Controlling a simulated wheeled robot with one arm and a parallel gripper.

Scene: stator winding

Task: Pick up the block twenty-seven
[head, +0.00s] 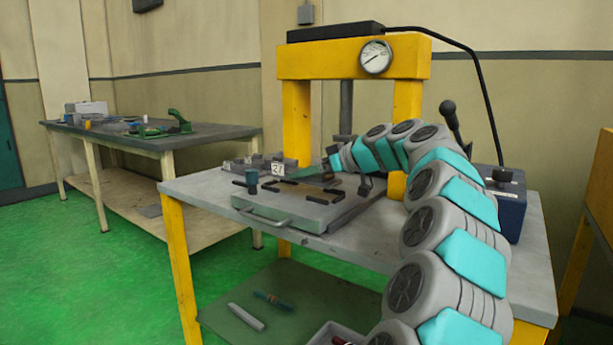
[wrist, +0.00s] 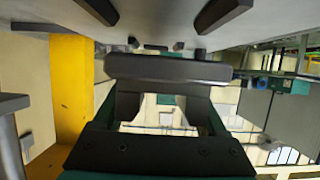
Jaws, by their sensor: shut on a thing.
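A small white face marked 27, on what I take as block twenty-seven (head: 278,169), shows in the head view at the back left of the grey plate (head: 318,212). My gripper (head: 322,168) reaches in from the right, low over the plate and just right of that face. In the wrist view, a dark grey bar (wrist: 170,68) lies across the ends of the fingers, and my gripper (wrist: 168,92) is shut on it. No number shows on the bar there, so I cannot tell whether it is block twenty-seven.
Several black bars (head: 325,199) and a dark teal cylinder (head: 252,177) stand on the plate. Grey blocks (head: 240,164) are behind it. A yellow press frame (head: 296,118) with a gauge (head: 375,57) rises over the table. A lever (head: 452,120) stands at the right.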

